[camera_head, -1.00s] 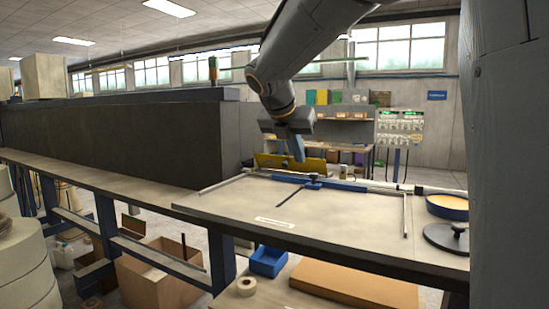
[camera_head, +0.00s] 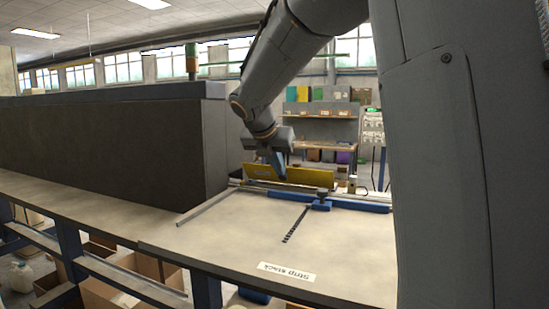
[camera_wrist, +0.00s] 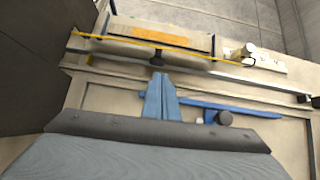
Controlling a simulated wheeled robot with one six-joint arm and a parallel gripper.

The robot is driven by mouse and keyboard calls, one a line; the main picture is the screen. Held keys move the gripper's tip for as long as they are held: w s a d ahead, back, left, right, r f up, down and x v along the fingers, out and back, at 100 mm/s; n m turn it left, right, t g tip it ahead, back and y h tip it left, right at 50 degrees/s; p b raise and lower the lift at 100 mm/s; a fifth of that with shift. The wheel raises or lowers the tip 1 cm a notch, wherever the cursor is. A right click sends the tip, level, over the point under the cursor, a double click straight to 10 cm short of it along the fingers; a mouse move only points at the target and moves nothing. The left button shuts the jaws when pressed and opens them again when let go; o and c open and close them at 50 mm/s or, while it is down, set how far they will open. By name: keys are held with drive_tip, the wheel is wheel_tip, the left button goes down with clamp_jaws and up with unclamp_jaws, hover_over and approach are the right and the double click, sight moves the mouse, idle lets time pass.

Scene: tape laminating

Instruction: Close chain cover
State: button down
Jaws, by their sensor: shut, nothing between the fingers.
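The chain cover appears to be the long yellow panel (camera_head: 310,178) at the back edge of the table, standing up and tilted. In the wrist view only a thin yellow edge (camera_wrist: 195,54) of it shows, with a dark knob (camera_wrist: 157,57) near its middle. My gripper (camera_head: 281,172) is shut and empty, with its blue fingers pointing down at the near side of the panel. In the wrist view the fingertips (camera_wrist: 161,77) are just below the knob. I cannot tell whether they touch the panel.
A blue bar (camera_head: 350,206) with a black knob (camera_head: 325,192) lies along the back of the pale table (camera_head: 230,235). A "Strip stack" label (camera_head: 287,271) is at the front. A dark machine housing (camera_head: 110,140) stands at left. The table's middle is largely clear.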

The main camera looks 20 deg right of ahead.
sight(285, 179)
drive_tip(key=x, duration=0.3)
drive_tip(key=shift+f, duration=0.25)
drive_tip(key=shift+d, duration=0.1)
